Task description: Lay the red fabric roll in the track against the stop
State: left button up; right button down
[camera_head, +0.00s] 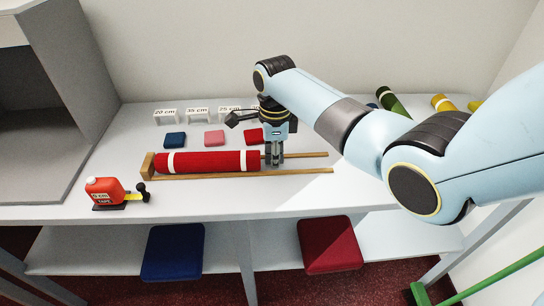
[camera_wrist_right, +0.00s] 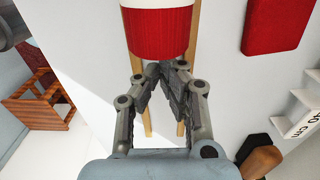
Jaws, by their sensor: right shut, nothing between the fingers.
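The red fabric roll (camera_head: 208,162), with white bands near its ends, lies lengthwise between the wooden rails of the track (camera_head: 240,174) on the counter. Its left end is at the wooden stop (camera_head: 147,166); I cannot tell whether a thin gap is left there. My right gripper (camera_head: 274,160) points down over the track just beyond the roll's right end. In the right wrist view its fingertips (camera_wrist_right: 161,70) meet, empty, beside the roll's near end (camera_wrist_right: 158,35). My left gripper is not in view.
A red tape measure (camera_head: 104,191) stands at the counter's front left. Blue, pink and red swatches (camera_head: 214,138) and white length signs (camera_head: 196,114) line the back. Green and yellow rolls (camera_head: 392,102) lie at the back right. The counter's front strip right of the tape is clear.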

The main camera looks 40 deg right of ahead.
jog(key=shift+w+a, duration=0.15)
jog(key=shift+a, duration=0.1)
jog(key=shift+w+a+r+p, duration=0.1)
jog(key=shift+w+a+p, duration=0.4)
jog(key=shift+a, duration=0.45)
jog(key=shift+w, duration=0.1)
jog(key=shift+d, duration=0.2)
jog(key=s+d+p, duration=0.1)
jog(key=s+d+r+p, duration=0.1)
jog(key=d, duration=0.1)
jog(key=shift+d+r, duration=0.15)
jog(key=shift+r, duration=0.05)
notch_tip(320, 180, up, 8)
jog(key=shift+s+r, duration=0.15)
jog(key=shift+r, duration=0.05)
